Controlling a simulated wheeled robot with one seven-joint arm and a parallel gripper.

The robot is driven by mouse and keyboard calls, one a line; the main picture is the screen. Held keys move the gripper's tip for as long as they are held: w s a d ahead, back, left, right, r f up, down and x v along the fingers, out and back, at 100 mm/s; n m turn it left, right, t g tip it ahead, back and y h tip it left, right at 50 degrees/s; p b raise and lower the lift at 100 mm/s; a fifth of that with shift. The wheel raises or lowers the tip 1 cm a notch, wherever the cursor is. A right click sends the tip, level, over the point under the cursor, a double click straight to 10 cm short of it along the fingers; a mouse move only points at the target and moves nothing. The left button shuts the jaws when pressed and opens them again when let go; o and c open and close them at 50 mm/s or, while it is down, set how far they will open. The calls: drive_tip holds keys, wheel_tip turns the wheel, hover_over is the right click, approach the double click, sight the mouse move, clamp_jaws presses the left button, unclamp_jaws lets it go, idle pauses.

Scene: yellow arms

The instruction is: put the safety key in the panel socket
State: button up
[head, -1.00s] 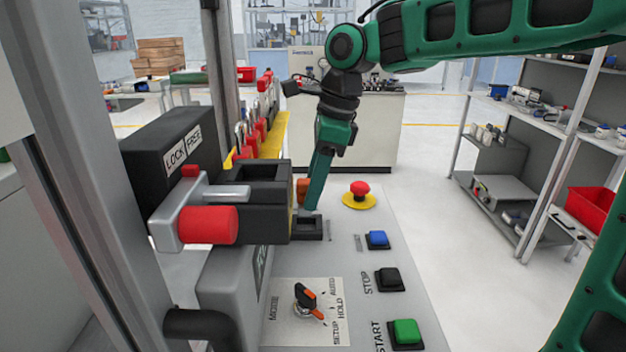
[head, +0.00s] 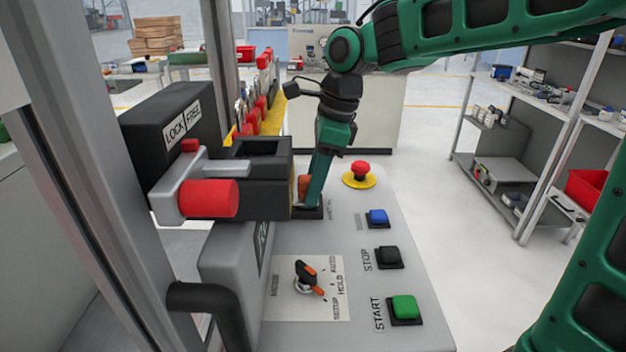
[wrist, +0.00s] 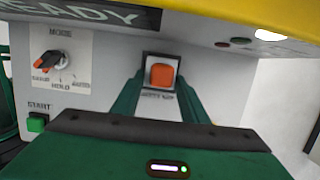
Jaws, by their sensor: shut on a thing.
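The orange safety key (head: 303,188) is between the fingers of my gripper (head: 314,198), which is shut on it. The key's orange top (wrist: 161,74) also shows in the wrist view, with a green finger on each side. It lines up within the dark square rim of the panel socket (wrist: 148,58), above the printed label. In the head view the socket (head: 314,213) is a low black block right under the fingertips, partly hidden by them. The key's lower end is hidden, so I cannot tell how deep it sits.
The black lock box with a red handle (head: 209,198) stands close left of my gripper. A red emergency stop (head: 361,170) is to the right. Blue (head: 377,217), black (head: 387,257) and green (head: 404,307) buttons and the mode knob (head: 308,281) are nearer.

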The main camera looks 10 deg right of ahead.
drive_tip(key=o, duration=1.2)
drive_tip(key=shift+o, duration=0.2)
drive_tip(key=shift+r, duration=0.1)
drive_tip(key=v, duration=1)
drive_tip(key=shift+r, duration=0.25)
drive_tip(key=shift+d, duration=0.15)
drive_tip(key=s+d+f+n+h, duration=0.1)
drive_tip(key=s+d+f+n, duration=0.6)
drive_tip(key=s+d, duration=0.5)
drive_tip(key=s+d+f+n+h, duration=0.1)
drive_tip(key=s+d+f+n, duration=0.5)
drive_tip(key=s+d+f, duration=0.6)
drive_tip(key=d, duration=0.2)
drive_tip(key=shift+d+f+n+g+h, duration=0.25)
drive_tip(key=shift+d+n+g+h, duration=0.05)
drive_tip(key=shift+d+n, duration=0.1)
